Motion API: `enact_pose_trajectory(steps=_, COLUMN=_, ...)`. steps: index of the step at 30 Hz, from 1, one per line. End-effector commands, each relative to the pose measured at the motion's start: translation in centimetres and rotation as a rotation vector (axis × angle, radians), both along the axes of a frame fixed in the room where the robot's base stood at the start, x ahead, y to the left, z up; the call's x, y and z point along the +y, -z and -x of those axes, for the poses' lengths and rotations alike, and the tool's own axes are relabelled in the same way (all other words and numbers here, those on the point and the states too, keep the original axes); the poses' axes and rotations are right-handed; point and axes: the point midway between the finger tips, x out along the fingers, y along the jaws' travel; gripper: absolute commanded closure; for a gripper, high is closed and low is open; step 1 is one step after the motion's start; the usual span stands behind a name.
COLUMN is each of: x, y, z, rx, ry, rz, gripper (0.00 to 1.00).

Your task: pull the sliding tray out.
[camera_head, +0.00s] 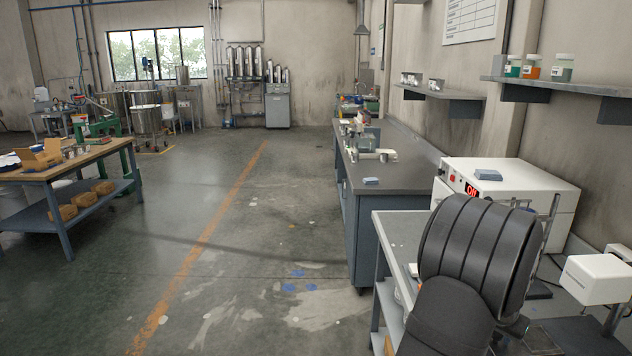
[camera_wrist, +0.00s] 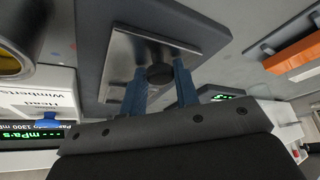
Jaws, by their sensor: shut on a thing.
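The sliding tray (camera_wrist: 126,56) shows in the wrist view as a shiny metal plate with a round black knob (camera_wrist: 160,75) at its near edge. It sits within a dark grey slab (camera_wrist: 92,20). My gripper (camera_wrist: 160,82) has its two blue fingers closed on either side of the knob. The inner end of the tray and how far it stands out cannot be told. In the head view my black arm covers the front right, and both the gripper and the tray are hidden.
A white instrument with a green display (camera_wrist: 30,138) is close on the left in the wrist view. An orange-faced object (camera_wrist: 294,54) is at right. In the head view a white box with a red display (camera_head: 535,205) stands behind my arm; a shelf (camera_head: 570,88) hangs above.

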Motion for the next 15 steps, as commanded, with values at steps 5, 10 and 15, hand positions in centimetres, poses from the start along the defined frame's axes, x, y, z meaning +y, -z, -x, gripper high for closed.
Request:
enact_pose_trajectory(steps=5, x=1.3, y=1.3, z=0.5, rx=0.021, ry=0.0, rz=-0.022, gripper=0.84)
enact_pose_trajectory(steps=10, x=2.0, y=1.3, z=0.5, rx=0.021, ry=0.0, rz=-0.021, gripper=0.85)
enact_pose_trajectory(steps=15, x=2.7, y=1.3, z=0.4, rx=0.021, ry=0.0, rz=-0.021, gripper=0.85)
